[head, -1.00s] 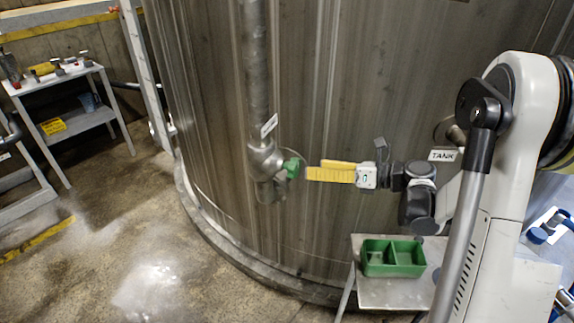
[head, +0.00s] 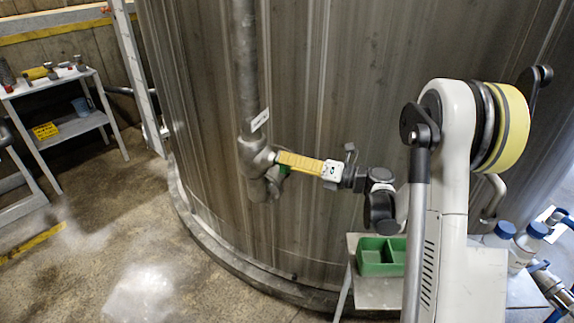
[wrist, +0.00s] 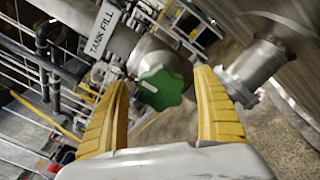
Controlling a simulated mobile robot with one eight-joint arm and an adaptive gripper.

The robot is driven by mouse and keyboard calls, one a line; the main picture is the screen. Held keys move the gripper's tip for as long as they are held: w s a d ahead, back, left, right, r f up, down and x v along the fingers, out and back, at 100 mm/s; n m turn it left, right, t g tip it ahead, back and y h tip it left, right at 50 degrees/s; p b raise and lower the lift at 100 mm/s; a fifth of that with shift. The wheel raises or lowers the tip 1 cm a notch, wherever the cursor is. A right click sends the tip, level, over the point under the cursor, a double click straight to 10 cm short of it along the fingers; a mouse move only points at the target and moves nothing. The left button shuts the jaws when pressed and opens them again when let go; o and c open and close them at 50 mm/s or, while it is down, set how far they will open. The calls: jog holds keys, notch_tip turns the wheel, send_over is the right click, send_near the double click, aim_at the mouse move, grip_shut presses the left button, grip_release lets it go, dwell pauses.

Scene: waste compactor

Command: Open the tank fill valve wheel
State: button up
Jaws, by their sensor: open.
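The green tank fill valve wheel (wrist: 161,89) shows in the wrist view between the two yellow fingers of my gripper (wrist: 165,98), which are open. I cannot tell whether either finger touches it. In the head view my gripper (head: 278,160) is at the valve, and only a little of the green wheel (head: 283,171) shows below the fingers. The valve body (head: 256,155) sits on a vertical grey pipe (head: 245,70) in front of the tank. A "TANK FILL" label (wrist: 102,34) shows in the wrist view.
The large metal tank (head: 340,90) stands behind the valve. A small table (head: 371,292) with a green divided bin (head: 371,258) stands below my arm. White bottles with blue caps (head: 499,236) are at the right. A shelf cart (head: 75,130) is at the left. The floor at front left is clear.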

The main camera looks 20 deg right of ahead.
jog(key=shift+w+a, duration=0.15)
jog(key=c, duration=1.2)
